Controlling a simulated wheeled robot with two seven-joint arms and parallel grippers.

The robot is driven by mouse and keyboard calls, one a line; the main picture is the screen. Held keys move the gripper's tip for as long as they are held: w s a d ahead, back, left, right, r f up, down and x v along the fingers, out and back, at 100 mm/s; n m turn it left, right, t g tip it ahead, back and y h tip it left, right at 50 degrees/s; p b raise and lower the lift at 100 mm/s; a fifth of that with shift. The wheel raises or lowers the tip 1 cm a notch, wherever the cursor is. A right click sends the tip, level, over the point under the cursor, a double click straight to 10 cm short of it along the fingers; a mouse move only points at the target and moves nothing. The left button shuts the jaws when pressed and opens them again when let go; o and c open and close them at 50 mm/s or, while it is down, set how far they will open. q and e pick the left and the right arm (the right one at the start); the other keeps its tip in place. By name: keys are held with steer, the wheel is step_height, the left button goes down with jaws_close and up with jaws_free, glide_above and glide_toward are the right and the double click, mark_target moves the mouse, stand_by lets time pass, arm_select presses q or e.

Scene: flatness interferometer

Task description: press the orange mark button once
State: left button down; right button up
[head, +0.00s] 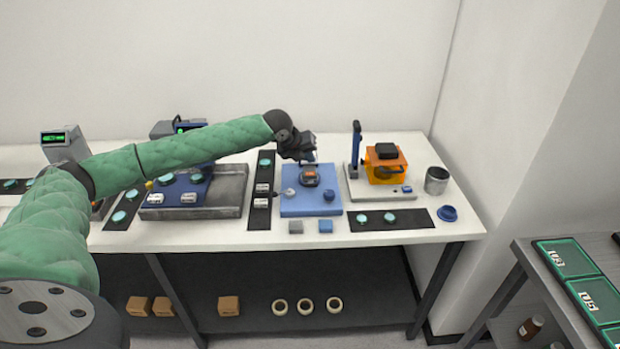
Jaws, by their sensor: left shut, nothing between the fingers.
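The orange mark button (309,174) is a small orange patch on a dark round device, which sits on a blue plate (296,209) in the middle of the table. My left gripper (308,160) is at the end of the green-sleeved arm from the left. It is shut and empty, pointing down just above and behind the button. I cannot tell whether its tips touch the device. My right gripper is not in view.
An orange-framed instrument (385,168) and a metal cup (437,180) stand to the right. Dark strips with teal discs (390,218) lie around. A grey tray (222,200) is left of the blue plate.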

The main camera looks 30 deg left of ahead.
mark_target(309, 174)
arm_select(q)
steer(key=shift+f, duration=1.4)
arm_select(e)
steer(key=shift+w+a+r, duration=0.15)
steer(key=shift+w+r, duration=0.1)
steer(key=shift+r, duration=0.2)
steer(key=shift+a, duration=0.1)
arm_select(q)
steer(key=shift+f, duration=0.3)
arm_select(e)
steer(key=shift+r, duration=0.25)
arm_select(q)
steer(key=shift+f, duration=0.1)
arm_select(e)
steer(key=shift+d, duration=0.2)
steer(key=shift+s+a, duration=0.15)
